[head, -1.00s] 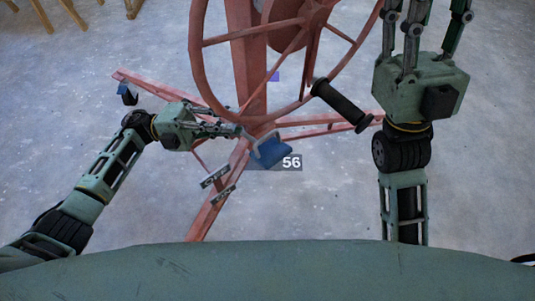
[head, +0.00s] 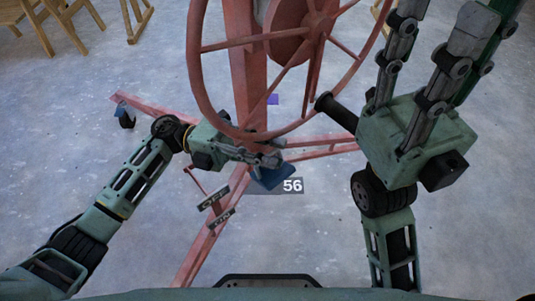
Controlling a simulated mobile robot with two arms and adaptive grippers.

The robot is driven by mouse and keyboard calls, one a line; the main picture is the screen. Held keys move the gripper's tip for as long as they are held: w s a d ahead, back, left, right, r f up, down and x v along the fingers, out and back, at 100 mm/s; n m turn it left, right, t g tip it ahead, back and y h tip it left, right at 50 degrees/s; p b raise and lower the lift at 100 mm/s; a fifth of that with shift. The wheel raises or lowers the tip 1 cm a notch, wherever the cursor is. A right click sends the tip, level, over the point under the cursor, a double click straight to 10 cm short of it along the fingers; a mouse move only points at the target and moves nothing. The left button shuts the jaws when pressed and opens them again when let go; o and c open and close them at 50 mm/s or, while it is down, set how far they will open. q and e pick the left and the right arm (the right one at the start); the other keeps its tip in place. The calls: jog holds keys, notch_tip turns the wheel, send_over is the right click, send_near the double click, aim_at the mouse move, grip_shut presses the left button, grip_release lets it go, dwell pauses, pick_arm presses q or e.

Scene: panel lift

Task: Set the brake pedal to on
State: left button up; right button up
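The blue brake pedal (head: 272,181) is low on the red panel lift, below the big wheel, and its upper part is covered by my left gripper. An OFF label (head: 212,198) and an ON label (head: 221,220) are on the red leg to the pedal's lower left. My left gripper (head: 268,157) reaches in from the left, with its fingers over the pedal's upper edge. I cannot tell whether they touch it or how far apart they are. My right gripper (head: 437,50) is raised at the right, its fingers spread, empty and pointing up.
The red wheel (head: 197,75) of the lift stands above my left gripper. Its black crank handle (head: 340,116) sticks out towards my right gripper. Red legs (head: 155,108) spread over the grey floor. Wooden furniture (head: 72,22) stands at the far left. Floor around the lift is clear.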

pick_arm(q)
grip_shut()
dwell(0.3)
dwell(0.3)
